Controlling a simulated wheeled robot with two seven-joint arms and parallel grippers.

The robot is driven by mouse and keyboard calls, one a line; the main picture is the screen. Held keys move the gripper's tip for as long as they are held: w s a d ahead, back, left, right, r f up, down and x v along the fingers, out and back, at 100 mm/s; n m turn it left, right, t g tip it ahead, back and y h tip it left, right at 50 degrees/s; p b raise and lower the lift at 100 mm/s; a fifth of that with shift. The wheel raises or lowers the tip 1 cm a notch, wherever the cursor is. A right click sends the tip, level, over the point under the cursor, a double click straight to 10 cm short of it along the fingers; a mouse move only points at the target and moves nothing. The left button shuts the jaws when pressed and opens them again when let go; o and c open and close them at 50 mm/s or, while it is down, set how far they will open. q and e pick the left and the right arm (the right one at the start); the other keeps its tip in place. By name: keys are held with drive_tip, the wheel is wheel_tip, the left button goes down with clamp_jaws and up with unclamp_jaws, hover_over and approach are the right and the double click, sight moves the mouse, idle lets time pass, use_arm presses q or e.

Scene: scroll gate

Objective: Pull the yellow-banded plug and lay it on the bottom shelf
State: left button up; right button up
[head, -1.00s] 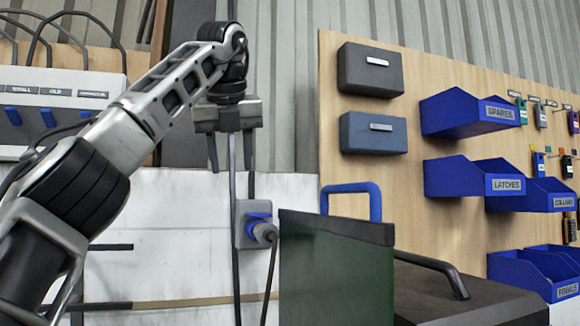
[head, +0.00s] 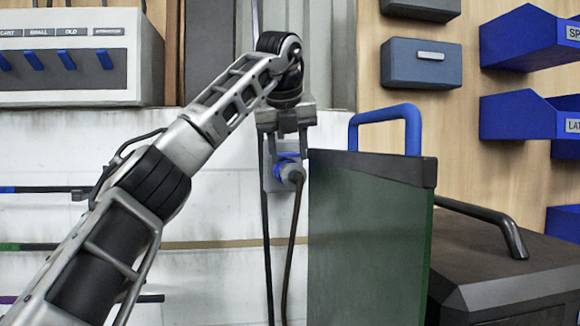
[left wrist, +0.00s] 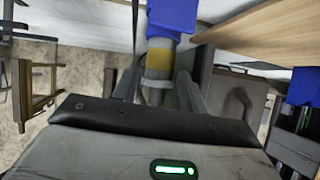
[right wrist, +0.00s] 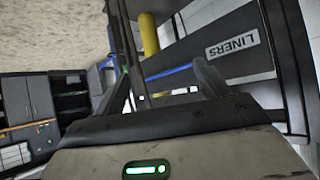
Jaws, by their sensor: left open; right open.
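The plug (head: 291,171) sits in a grey wall socket box (head: 268,180) in the head view, blue with a grey end and a dark cable hanging down. Its yellow band (left wrist: 159,61) shows in the left wrist view, below a blue part (left wrist: 172,15). My left gripper (head: 287,155) is open and points down, just at the plug. In the left wrist view its fingers (left wrist: 158,85) stand on both sides of the plug, with no clear grip on it. My right gripper (right wrist: 164,82) is open and empty in the right wrist view. I cannot identify the bottom shelf.
A dark box with a bar handle (head: 490,225) is further right. In the right wrist view, a "LINERS" label (right wrist: 231,46) and a yellow cylinder (right wrist: 148,35) lie beyond the fingers.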

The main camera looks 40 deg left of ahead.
sight(294, 171)
use_arm(q)
drive_tip(key=shift+x, duration=2.15)
use_arm(e)
drive_tip(key=shift+w+r, duration=0.15)
use_arm(q)
clamp_jaws()
drive_tip(key=shift+d, duration=0.15)
use_arm(e)
drive_tip(key=shift+f, duration=0.3)
use_arm(q)
drive_tip(key=shift+s+d+b, duration=0.15)
drive_tip(key=shift+b, duration=0.15)
drive_tip(key=shift+s+d+b, duration=0.5)
drive_tip(key=shift+d+b, duration=0.05)
drive_tip(key=shift+s+d+b, duration=0.75)
drive_tip(key=shift+d+b, duration=0.1)
drive_tip(key=shift+d, duration=0.05)
use_arm(e)
drive_tip(key=shift+f, duration=0.95)
